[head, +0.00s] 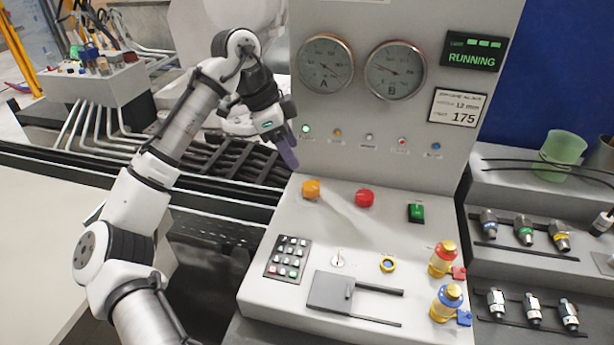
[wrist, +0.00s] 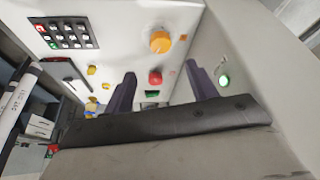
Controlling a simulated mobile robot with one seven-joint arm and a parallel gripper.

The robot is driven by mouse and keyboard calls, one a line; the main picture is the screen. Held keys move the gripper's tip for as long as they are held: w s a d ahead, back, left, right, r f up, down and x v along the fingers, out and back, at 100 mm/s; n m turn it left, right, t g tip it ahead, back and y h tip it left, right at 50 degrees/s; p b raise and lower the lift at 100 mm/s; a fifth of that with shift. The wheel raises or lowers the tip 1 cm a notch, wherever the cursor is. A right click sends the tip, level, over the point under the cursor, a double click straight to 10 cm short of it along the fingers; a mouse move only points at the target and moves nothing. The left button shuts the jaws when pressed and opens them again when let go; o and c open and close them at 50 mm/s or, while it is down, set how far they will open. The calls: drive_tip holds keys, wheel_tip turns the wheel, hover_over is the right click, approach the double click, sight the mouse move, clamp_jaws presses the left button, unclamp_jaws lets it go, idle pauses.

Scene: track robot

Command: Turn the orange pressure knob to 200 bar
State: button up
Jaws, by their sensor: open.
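The orange knob (head: 311,189) sits at the upper left of the sloped control panel (head: 345,235) in the head view. It also shows in the wrist view (wrist: 160,42), beyond the fingertips and between their lines. My gripper (head: 289,152) is above the knob and slightly to its left, apart from it. In the wrist view my gripper (wrist: 160,75) has its two dark fingers spread wide with nothing between them. Two round gauges, A (head: 325,64) and B (head: 395,70), are on the upright panel. Their scale figures are too small to read surely. A card (head: 457,107) reads 175.
A red button (head: 364,198) is right of the knob, with a green switch (head: 416,212) farther right. A keypad (head: 288,257) lies below the knob. A row of small lamps runs along the upright panel. A display (head: 473,51) reads RUNNING.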

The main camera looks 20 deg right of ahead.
sight(311, 186)
drive_tip(key=p+x, duration=0.1)
drive_tip(key=x, duration=0.9)
drive_tip(key=shift+d+f+p, duration=0.1)
drive_tip(key=shift+f+p, duration=0.05)
drive_tip(key=shift+p, duration=0.15)
drive_tip(key=c, duration=1)
